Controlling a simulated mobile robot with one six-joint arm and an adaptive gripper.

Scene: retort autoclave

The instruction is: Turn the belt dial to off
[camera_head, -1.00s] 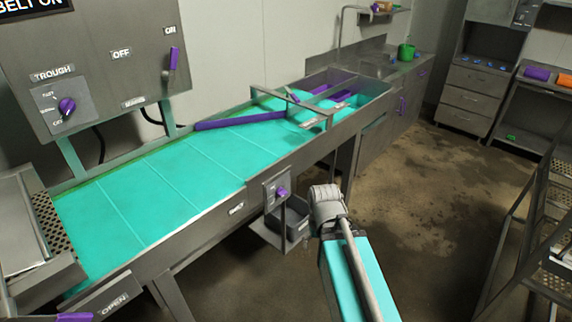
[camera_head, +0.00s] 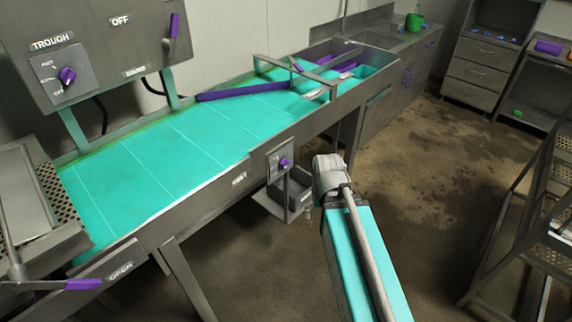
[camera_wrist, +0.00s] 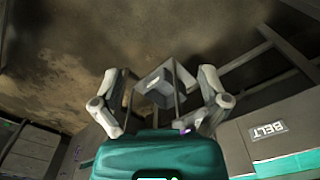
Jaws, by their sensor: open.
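The belt dial (camera_head: 284,162) is a small purple knob on a grey plate on the front side of the teal conveyor belt (camera_head: 190,140). Its setting is too small to read. A BELT label (camera_head: 239,180) is on the frame to its left, and this label also shows in the wrist view (camera_wrist: 268,130). My gripper (camera_wrist: 158,80) is open and empty in the wrist view, its two fingers spread apart. A small purple spot (camera_wrist: 185,128) shows by the right finger; I cannot tell if it is the dial. In the head view my arm stands just right of the dial, hiding my gripper.
A grey control box (camera_head: 85,45) with a purple TROUGH dial (camera_head: 67,76) stands behind the belt. A grey bin (camera_head: 290,195) hangs below the belt dial. A metal rack (camera_head: 530,230) stands at the right, with bare floor between it and the belt.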

